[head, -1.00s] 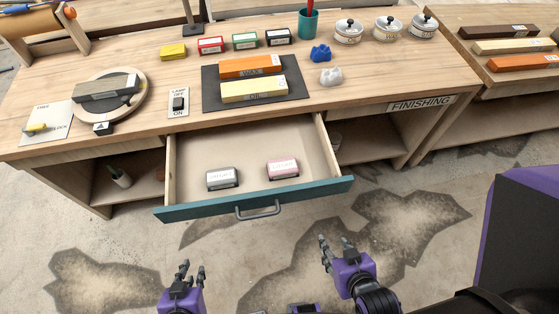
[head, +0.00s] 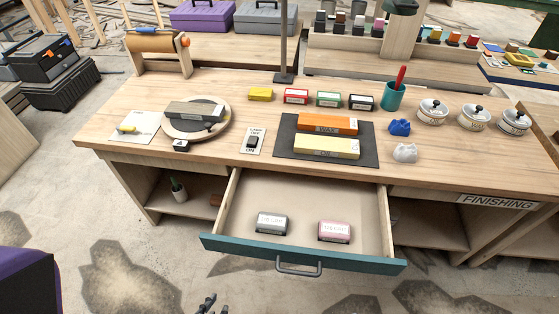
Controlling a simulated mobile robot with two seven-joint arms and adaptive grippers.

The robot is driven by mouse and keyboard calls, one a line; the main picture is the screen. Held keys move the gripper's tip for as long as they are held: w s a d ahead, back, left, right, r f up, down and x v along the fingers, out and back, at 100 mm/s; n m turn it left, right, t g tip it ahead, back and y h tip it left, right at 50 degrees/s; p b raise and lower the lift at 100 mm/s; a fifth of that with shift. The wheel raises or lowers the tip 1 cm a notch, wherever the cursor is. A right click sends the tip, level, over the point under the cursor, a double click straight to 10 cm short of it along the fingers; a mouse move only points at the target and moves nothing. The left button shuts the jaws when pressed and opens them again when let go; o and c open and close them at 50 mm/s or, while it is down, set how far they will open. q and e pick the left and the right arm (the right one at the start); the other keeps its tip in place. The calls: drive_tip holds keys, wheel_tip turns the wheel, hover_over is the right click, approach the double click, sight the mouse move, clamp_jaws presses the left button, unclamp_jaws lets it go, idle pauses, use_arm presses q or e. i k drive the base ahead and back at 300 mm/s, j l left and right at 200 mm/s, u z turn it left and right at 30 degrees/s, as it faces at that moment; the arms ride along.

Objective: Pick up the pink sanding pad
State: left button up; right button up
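The pink sanding pad (head: 334,232) lies in the open drawer (head: 300,194), close to its front panel and right of the middle. It is a small block with a pale labelled top. A similar grey pad (head: 271,224) lies to its left, apart from it. The fingertips of what looks like my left gripper (head: 207,304) show at the bottom edge, in front of and below the drawer, well away from the pink pad. Too little of it shows to tell whether it is open. My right gripper is out of view.
The teal drawer front with its handle (head: 299,272) sticks out from the workbench (head: 108,133). The benchtop above holds sharpening stones on a dark mat (head: 368,151), a round wheel, small boxes, tins and a cup (head: 392,96). Inside the drawer, the space behind the pads is clear.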

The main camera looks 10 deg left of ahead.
sight(338, 232)
drive_tip(key=j+z, duration=0.2)
drive_tip(key=j, duration=0.2)
drive_tip(key=k+j+z, duration=0.25)
drive_tip(key=j, duration=0.15)
drive_tip(key=j+z, duration=0.2)
drive_tip(key=j, duration=0.2)
drive_tip(key=k, duration=0.05)
